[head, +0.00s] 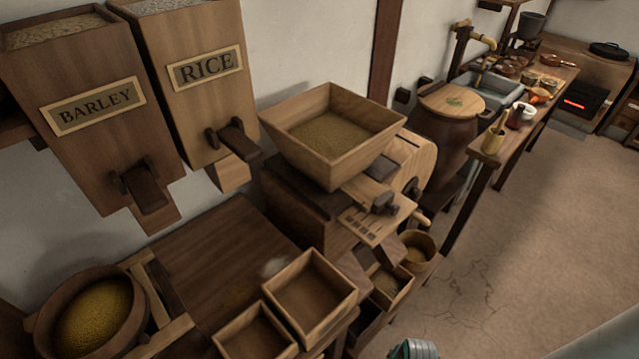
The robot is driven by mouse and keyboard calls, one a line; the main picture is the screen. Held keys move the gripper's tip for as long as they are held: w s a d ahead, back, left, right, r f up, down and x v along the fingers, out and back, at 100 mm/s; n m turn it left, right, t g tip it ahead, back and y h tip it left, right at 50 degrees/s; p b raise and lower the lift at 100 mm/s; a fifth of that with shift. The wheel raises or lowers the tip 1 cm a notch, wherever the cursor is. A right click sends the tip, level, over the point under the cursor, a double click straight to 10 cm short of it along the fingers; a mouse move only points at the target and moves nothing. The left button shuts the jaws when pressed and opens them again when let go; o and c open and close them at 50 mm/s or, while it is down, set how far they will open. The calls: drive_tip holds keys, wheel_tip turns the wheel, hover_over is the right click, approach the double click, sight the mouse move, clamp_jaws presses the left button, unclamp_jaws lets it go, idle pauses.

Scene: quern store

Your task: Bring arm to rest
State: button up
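My gripper is not visible in the head view. A ribbed grey-green part shows at the bottom edge, and a smooth grey surface shows in the bottom right corner. These look like parts of my own body, but I cannot tell which. No fingers and no held thing can be seen.
A wooden mill with a grain-filled hopper (330,135) stands mid-view. Barley (100,105) and rice (208,72) bins hang at left above a grain bowl (92,312) and an empty wooden box (310,297). A long counter (497,160) runs back at right. The floor (535,230) is clear.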

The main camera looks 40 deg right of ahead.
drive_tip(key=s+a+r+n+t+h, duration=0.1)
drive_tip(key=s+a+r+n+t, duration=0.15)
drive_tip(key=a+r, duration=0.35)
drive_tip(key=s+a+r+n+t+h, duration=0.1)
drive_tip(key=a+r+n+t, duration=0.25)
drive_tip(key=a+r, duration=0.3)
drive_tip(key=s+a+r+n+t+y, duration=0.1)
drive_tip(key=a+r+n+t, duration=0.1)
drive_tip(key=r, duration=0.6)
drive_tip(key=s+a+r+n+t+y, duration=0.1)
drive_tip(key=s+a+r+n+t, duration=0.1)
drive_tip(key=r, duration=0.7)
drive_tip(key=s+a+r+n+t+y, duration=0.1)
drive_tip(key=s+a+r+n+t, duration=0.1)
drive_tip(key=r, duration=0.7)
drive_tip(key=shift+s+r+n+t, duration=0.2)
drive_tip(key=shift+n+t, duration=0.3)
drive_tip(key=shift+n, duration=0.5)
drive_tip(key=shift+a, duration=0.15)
